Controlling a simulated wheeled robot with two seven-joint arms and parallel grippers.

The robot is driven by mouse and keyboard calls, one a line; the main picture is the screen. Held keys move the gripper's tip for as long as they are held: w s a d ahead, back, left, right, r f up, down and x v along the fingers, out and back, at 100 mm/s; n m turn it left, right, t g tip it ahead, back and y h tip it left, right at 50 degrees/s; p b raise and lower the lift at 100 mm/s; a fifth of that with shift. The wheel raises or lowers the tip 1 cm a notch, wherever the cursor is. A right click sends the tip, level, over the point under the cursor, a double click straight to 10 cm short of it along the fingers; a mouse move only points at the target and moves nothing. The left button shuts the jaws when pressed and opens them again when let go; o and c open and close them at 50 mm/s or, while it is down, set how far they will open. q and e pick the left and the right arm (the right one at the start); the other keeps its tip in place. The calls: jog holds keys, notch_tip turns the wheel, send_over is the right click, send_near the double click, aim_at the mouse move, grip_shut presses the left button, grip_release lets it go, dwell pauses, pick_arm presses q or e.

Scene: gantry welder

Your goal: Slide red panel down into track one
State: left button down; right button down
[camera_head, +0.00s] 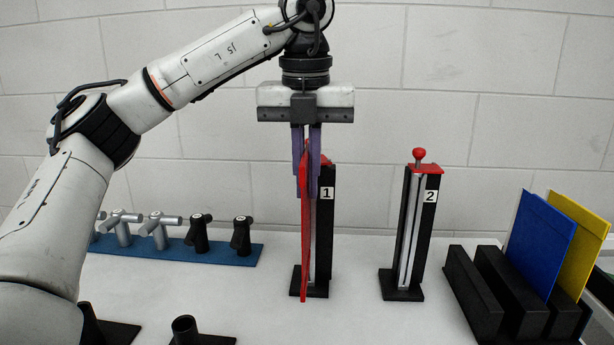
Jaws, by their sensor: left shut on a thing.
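The red panel (306,235) hangs upright, seen nearly edge-on, with its lower end close to the base of track one. My left gripper (306,190) points straight down and is shut on the panel's upper part. Track one (325,230) is a black upright post with a light channel and a label "1". The panel overlaps the left side of the track in the head view; I cannot tell whether its edge sits inside the channel. The top of track one is partly hidden by the gripper fingers. My right gripper is not in view.
Track two (424,230), with a red knob on top, stands to the right. A black rack (473,297) at right holds a blue panel (541,243) and a yellow panel (575,235). A blue strip (180,250) with several fittings lies left. Table between the tracks is clear.

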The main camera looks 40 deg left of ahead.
aim_at(306, 152)
pick_arm(q)
jog(key=shift+f+b, duration=1.8)
jog(key=shift+f, duration=0.65)
jog(key=shift+f+b, duration=1)
jog(key=shift+f, duration=0.35)
jog(key=c, duration=1.9)
grip_release()
jog(key=shift+r, duration=0.15)
jog(key=shift+o, duration=0.2)
jog(key=r+p, duration=0.2)
jog(key=r, duration=0.1)
jog(key=r+p, duration=0.1)
jog(key=r, duration=0.2)
jog(key=s+r+p, duration=0.1)
jog(key=r+p, duration=0.1)
jog(key=r, duration=0.1)
jog(key=shift+d+r+p, duration=0.2)
jog(key=shift+d+p, duration=0.1)
jog(key=shift+d, duration=0.05)
jog(key=shift+r, duration=0.4)
